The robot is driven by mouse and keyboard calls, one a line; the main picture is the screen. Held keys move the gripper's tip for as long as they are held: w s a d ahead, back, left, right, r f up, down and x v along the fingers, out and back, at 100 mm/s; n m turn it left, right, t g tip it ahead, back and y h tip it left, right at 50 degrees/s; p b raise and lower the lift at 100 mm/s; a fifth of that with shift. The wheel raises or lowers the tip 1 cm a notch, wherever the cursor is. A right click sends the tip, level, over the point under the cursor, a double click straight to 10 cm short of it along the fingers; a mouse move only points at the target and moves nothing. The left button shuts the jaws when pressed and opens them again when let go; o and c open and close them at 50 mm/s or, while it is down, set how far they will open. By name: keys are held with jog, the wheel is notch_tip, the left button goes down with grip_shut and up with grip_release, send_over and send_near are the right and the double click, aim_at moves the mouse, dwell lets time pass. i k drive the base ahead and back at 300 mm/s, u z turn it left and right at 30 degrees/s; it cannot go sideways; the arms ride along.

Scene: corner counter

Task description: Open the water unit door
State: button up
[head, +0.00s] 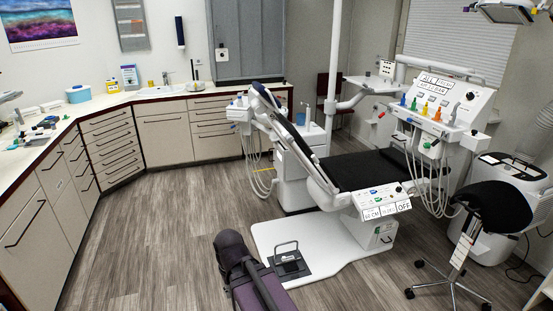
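A white dental unit (292,188) with a basin part on top and hoses at its left side stands behind the dental chair; the chair's backrest covers part of it. I cannot tell for sure which panel is the water unit door. A white panel with a small dark handle (386,240) shows on the chair's base and looks closed. My arm (250,275) reaches in from the bottom, left of the chair's base plate and apart from the unit. No fingers of my gripper show.
The black dental chair (370,170) fills the middle. A foot pedal (289,262) sits on its white base plate. A black stool (480,203) stands at right, before a white cart (513,175). Cabinets (163,140) line the left and back. The wooden floor (170,205) at left is clear.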

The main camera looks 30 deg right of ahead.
aim_at(279, 153)
jog(key=u, duration=0.2)
jog(key=i, duration=3.35)
jog(key=z, duration=0.35)
jog(key=i, duration=0.75)
jog(key=z, duration=0.6)
jog(key=i, duration=1.25)
jog(key=z, duration=0.3)
